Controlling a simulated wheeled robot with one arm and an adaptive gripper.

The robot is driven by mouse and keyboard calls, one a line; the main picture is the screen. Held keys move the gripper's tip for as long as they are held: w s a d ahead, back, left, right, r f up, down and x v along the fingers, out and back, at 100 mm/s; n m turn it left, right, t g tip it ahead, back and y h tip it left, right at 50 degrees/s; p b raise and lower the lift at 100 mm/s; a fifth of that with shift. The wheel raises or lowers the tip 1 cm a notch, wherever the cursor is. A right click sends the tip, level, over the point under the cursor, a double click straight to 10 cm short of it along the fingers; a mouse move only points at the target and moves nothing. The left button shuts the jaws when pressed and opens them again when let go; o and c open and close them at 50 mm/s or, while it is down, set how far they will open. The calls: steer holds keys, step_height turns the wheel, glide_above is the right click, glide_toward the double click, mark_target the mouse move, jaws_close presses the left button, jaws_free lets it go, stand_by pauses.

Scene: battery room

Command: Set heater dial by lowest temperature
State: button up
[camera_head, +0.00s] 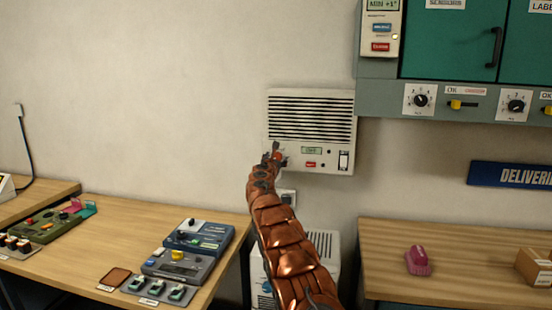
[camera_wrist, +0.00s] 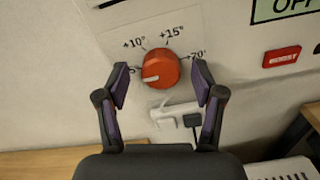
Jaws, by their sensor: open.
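The heater (camera_head: 310,110) is a white wall unit with dark slats. Its red round dial (camera_wrist: 160,68) has a white pointer mark aimed left, towards a partly hidden label ending in 5°. The labels +10°, +15° and +20° run around the top to the right. My gripper (camera_wrist: 160,86) is open, one finger on each side of the dial and slightly below it; contact cannot be told. In the head view my gripper (camera_head: 271,154) is at the heater's lower left and partly covers the dial. The heater display (camera_wrist: 288,8) reads OFF.
A red BOOST button (camera_wrist: 281,57) and a white rocker switch (camera_head: 344,160) are right of the dial. A socket with a plug (camera_head: 288,197) is below. A green cabinet (camera_head: 447,45) with knobs hangs at right; its small screen (camera_head: 381,5) is cut off. Wooden tables flank the arm.

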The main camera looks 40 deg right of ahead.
steer(key=shift+c, duration=0.2)
steer(key=c, duration=1.1)
